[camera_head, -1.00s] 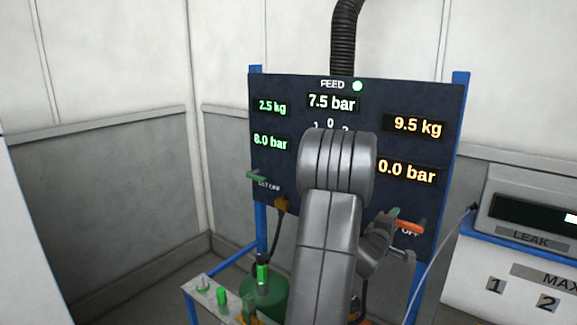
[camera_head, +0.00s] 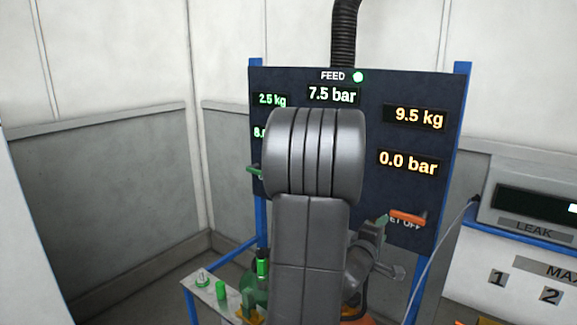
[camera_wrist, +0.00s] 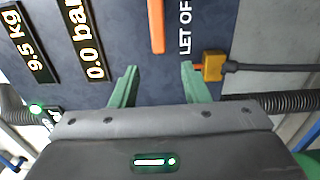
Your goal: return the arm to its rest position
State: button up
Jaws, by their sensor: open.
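My arm (camera_head: 312,190) rises through the middle of the head view, in front of the dark charging panel (camera_head: 430,88). It hides the panel's middle and part of the lower left reading. In the wrist view, my gripper (camera_wrist: 160,86) shows two green fingers spread apart with nothing between them. The panel (camera_wrist: 200,15) lies beyond the fingertips. An orange lever (camera_wrist: 156,25) is ahead of the gap, apart from the fingers. It also shows in the head view as an orange handle (camera_head: 408,218) right of my arm.
A yellow connector (camera_wrist: 213,66) with a dark cable is close to the right finger in the wrist view. A black hose (camera_head: 344,35) rises above the panel. A leak box (camera_head: 530,225) stands at right. A bench with green fittings (camera_head: 221,290) is at lower left.

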aim_at(394, 212)
jog(key=p+x, duration=0.2)
jog(key=x, duration=0.9)
jog(key=shift+d+p, duration=0.1)
jog(key=shift+p, duration=0.2)
jog(key=shift+r+m, duration=0.15)
jog(key=shift+m, duration=0.15)
jog(key=shift+r+m, duration=0.3)
jog(key=shift+m, duration=0.2)
jog(key=shift+s, duration=0.1)
